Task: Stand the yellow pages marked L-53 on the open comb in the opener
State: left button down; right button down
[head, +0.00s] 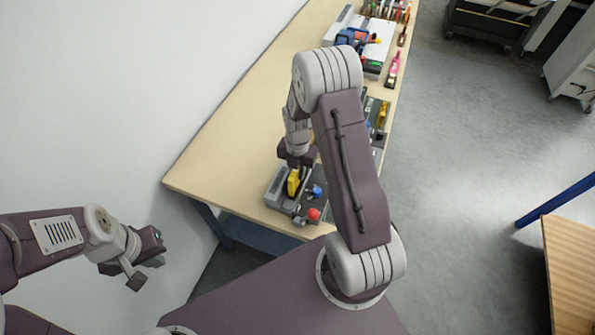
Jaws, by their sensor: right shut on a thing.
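The opener (276,188), a grey and dark machine with a red knob (313,214) and a blue knob (317,191), sits at the near end of the bench. My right gripper (298,167) points down over it and is shut on the yellow pages (293,184). The pages are upright at the opener. I cannot tell whether they touch the comb; the comb and the L-53 mark are too small or hidden to make out. My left gripper (143,262) is open and empty, left of the bench and away from it.
The wooden bench (225,150) runs away toward the top, its left part clear. Further along it are a dark tray with a yellow item (383,115), a pink-handled tool (393,68) and a machine with blue and orange parts (352,40). Another wooden table (570,275) stands right.

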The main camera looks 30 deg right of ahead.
jog(key=shift+f, duration=0.2)
jog(key=c, duration=1.6)
grip_release()
jog(key=shift+c, duration=0.2)
notch_tip(320, 180, up, 11)
jog(key=p, duration=0.9)
jog(key=shift+r, duration=0.1)
